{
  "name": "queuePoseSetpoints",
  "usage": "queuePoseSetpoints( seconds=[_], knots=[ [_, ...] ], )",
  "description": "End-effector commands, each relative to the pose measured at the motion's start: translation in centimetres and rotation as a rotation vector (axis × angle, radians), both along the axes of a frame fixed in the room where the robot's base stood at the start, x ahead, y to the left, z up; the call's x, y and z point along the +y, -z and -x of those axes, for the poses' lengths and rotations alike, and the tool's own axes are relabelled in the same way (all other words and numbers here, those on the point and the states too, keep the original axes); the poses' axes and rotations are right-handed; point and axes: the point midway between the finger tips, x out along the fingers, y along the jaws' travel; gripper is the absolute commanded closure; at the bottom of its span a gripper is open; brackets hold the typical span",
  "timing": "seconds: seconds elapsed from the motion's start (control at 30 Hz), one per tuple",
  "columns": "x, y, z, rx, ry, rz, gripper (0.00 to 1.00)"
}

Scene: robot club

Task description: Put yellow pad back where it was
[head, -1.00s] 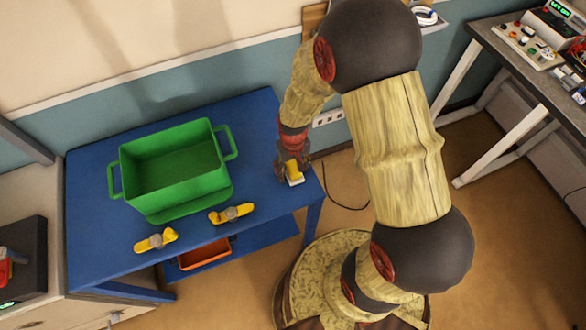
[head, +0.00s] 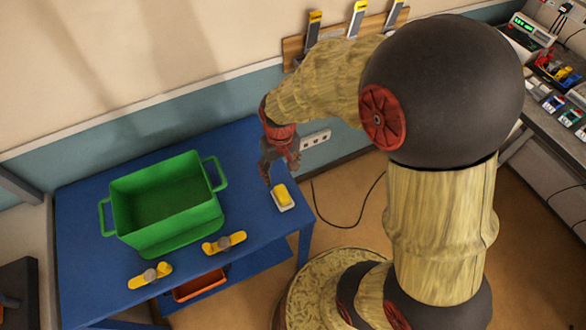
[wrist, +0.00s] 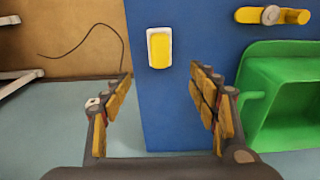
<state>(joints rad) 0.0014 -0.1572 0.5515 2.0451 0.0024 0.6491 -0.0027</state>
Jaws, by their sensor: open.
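The yellow pad (head: 281,190) sits on a white base (head: 285,206) near the right edge of the blue table (head: 245,165). In the wrist view the yellow pad (wrist: 160,51) lies within its white rim, ahead of the fingertips and between their lines. My gripper (head: 280,173) is above and behind the pad in the head view, apart from it. In the wrist view my gripper (wrist: 160,82) has its two fingers wide apart with nothing between them.
A green crate (head: 165,237) stands on the table's left part. Two yellow pieces with grey knobs (head: 150,275) (head: 224,242) lie along the front edge. An orange tray (head: 199,285) is on the lower shelf. A black cable (head: 348,207) lies on the floor.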

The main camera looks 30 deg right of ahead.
Motion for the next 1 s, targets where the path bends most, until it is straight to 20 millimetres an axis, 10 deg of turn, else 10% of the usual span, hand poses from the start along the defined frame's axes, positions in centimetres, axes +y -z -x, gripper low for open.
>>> queuePoseSetpoints(
  seconds=[0.2, 0.4, 0.63, 1.0],
  knots=[
    [0.0, -11.7, 3.0, -0.177, -0.001, 0.001, 0.40],
    [0.0, -19.3, 8.4, -0.326, 0.000, 0.001, 0.40],
    [0.0, -22.7, 12.9, -0.423, 0.000, 0.001, 0.40],
    [0.0, -23.1, 13.6, -0.438, 0.000, 0.001, 0.40]
  ],
)
